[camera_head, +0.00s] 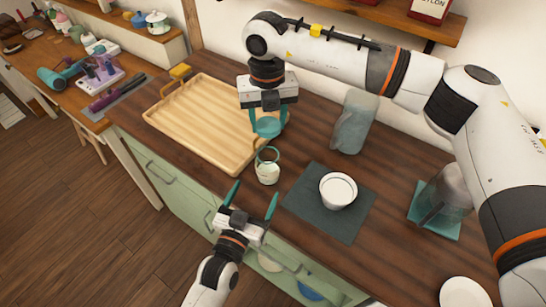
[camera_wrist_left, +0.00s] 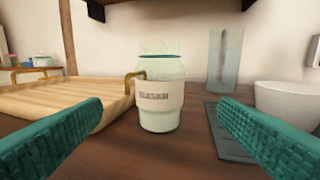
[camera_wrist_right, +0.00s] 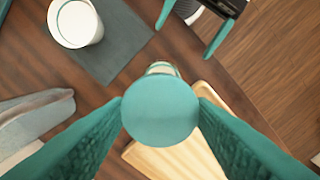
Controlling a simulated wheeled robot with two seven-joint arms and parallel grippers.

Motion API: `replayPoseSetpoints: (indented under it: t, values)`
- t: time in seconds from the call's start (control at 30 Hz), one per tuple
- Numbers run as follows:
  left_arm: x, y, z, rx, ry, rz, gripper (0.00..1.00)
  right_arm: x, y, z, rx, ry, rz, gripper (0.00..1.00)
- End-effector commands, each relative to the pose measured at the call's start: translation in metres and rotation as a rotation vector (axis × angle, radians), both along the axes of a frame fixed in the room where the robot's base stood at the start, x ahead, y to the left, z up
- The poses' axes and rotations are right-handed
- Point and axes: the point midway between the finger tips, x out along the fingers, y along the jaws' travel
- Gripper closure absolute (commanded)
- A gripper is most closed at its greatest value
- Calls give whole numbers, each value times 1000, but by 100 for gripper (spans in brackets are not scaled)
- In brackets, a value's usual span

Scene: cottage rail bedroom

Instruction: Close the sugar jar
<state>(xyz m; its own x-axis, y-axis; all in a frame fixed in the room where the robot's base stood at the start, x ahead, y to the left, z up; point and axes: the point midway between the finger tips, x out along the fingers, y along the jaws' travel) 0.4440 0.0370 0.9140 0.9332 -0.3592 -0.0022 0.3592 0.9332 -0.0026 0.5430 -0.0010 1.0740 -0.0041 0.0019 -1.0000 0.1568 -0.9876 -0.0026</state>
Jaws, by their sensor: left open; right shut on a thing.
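The sugar jar (camera_head: 267,170) is a clear jar with a pale label and stands upright on the dark wooden counter. In the left wrist view the jar (camera_wrist_left: 158,118) shows its label between my fingers, and its top has no lid on it. My right gripper (camera_head: 267,122) is shut on the round teal lid (camera_wrist_right: 160,110), held above the counter near the jar. In the right wrist view the lid hides most of the jar, leaving only a bit of rim. My left gripper (camera_head: 254,195) is open and empty, in front of the jar, its fingers pointing towards it.
A wooden tray (camera_head: 190,112) with yellow handles lies left of the jar. A white bowl (camera_head: 338,188) sits on a dark mat (camera_head: 302,202) to the right. A translucent container (camera_head: 355,122) stands behind. A teal-based item (camera_head: 434,224) and a white plate (camera_head: 464,292) are farther right.

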Motion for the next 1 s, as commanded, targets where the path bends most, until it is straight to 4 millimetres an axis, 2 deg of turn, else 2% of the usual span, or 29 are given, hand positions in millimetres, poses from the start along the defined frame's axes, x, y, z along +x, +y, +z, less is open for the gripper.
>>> replayPoseSetpoints:
  t: [0.23,0.37,0.47,0.8,1.0]
  values:
    - [1,0,0,0,1,0,17,0,0,0,0,0,1,72]
    - [7,-2,-1,0,1,0,17,0,0,0,0,0,1,72]
    - [20,-7,0,0,0,1,17,0,0,0,0,0,1,72]
    - [80,-31,0,0,0,0,17,0,0,0,0,0,2,72]
    - [104,-40,-1,-1,1,0,17,0,0,0,0,0,2,72]
